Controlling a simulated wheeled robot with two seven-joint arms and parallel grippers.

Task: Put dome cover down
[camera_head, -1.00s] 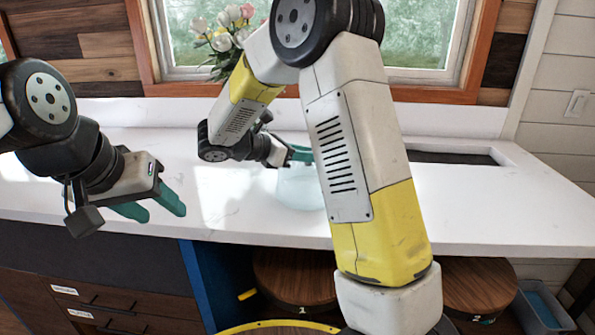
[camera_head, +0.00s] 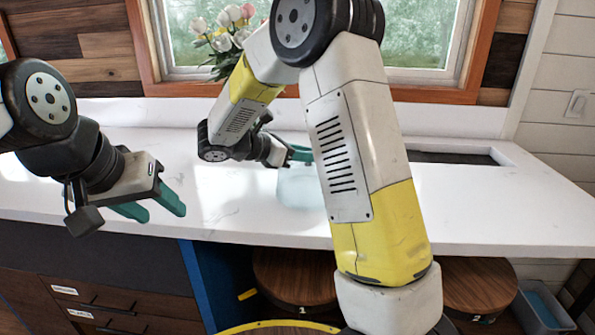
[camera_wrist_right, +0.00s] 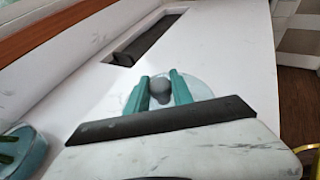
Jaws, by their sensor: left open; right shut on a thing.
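The dome cover (camera_head: 297,187) is a pale, see-through dome over the white counter, partly hidden behind my right arm in the head view. My right gripper (camera_head: 301,154) is at its top. In the right wrist view the gripper (camera_wrist_right: 158,88) is shut on the dome's round grey knob (camera_wrist_right: 159,85), one teal finger on each side. The clear dome (camera_wrist_right: 203,84) spreads out around and below the fingers. I cannot tell whether its rim touches the counter. My left gripper (camera_head: 158,204) is open and empty, at the counter's front edge on the left.
The white counter (camera_head: 490,215) is mostly clear. A dark recess (camera_head: 450,158) lies at its back right. Flowers (camera_head: 226,38) stand before the window. A teal glass vessel with green stems (camera_wrist_right: 20,152) shows in the wrist view. Round wooden stools (camera_head: 293,278) are under the counter.

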